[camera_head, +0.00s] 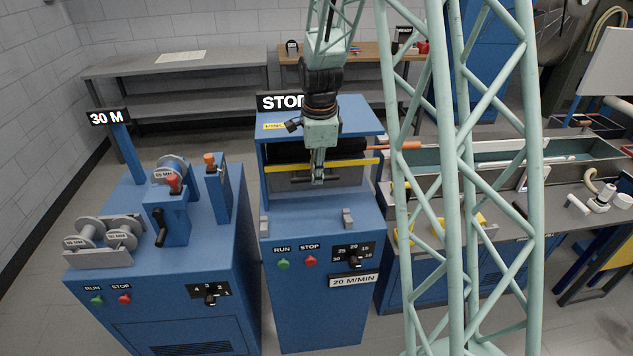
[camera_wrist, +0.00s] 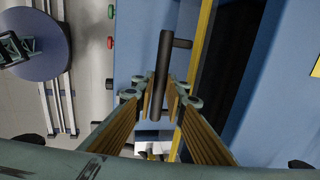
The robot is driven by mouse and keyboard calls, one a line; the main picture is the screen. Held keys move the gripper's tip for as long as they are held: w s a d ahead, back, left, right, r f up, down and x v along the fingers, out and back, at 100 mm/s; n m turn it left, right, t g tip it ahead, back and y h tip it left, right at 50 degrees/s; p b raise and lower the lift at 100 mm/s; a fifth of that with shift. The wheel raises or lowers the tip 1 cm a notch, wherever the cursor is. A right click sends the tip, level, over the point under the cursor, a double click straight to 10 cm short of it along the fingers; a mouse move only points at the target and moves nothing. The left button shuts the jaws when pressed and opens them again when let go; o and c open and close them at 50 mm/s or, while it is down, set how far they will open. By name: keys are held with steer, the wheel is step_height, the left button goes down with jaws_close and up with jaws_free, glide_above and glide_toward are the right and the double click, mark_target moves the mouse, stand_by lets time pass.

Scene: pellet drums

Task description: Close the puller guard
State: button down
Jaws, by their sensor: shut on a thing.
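The puller is the blue cabinet (camera_head: 318,290) in the middle of the head view, under a STOP sign (camera_head: 281,102). The guard shows as a yellow-edged panel (camera_head: 357,163) across its upper opening, with a dark roller just above and behind the yellow strip. I cannot tell how far the guard stands from its closed place. My gripper (camera_head: 318,180) points down in front of the panel. In the wrist view my gripper (camera_wrist: 162,100) is shut on a black bar handle (camera_wrist: 164,60), which has a short post to the right. The guard's yellow edge (camera_wrist: 201,45) runs beside it.
RUN and STOP buttons (camera_head: 297,262) and a speed dial (camera_head: 353,258) are on the puller's front. A blue machine marked 30 M (camera_head: 245,270) stands to the left. A grey bench (camera_head: 575,235) with a trough is on the right. Two small grey blocks flank the puller's ledge.

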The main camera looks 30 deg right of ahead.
step_height(320, 180, up, 9)
steer(key=p, duration=0.2)
steer(key=shift+w, duration=0.15)
steer(key=c, duration=2.6)
jaws_free()
steer(key=shift+r, duration=0.1)
step_height(320, 180, up, 8)
steer(key=s, duration=0.1)
steer(key=shift+s+a+f, duration=0.2)
steer(key=shift+s+a, duration=0.1)
steer(key=shift+s, duration=0.05)
